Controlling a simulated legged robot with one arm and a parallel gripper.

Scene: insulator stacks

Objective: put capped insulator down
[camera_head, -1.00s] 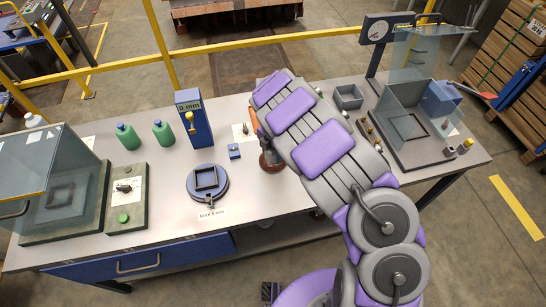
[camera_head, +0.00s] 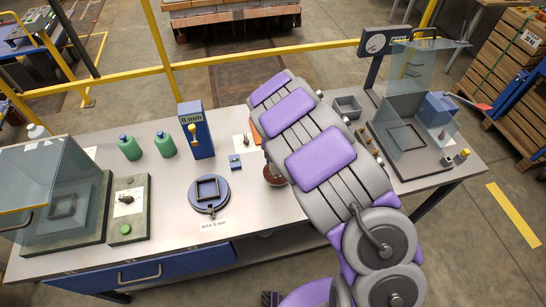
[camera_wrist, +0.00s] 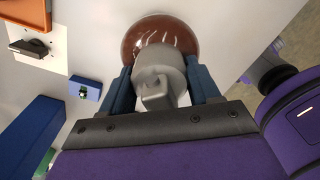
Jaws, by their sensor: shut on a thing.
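The capped insulator is a glossy brown rounded body (camera_wrist: 160,35) with a grey metal cap (camera_wrist: 160,80) in the wrist view. My gripper (camera_wrist: 163,75) has its two dark blue fingers closed on either side of the cap. In the head view the brown insulator (camera_head: 275,176) shows low beside my arm, over the front middle of the bench (camera_head: 150,255). My arm hides most of it and the gripper there. I cannot tell whether its underside touches the bench.
A round blue plate with a square frame (camera_head: 209,193) and a "MAX 5 mm" label is left of the insulator. A blue gauge post (camera_head: 196,130), green bottles (camera_head: 165,145) and a small blue block (camera_head: 235,162) stand behind. Clear-walled stations (camera_head: 50,190) (camera_head: 408,130) occupy both ends.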

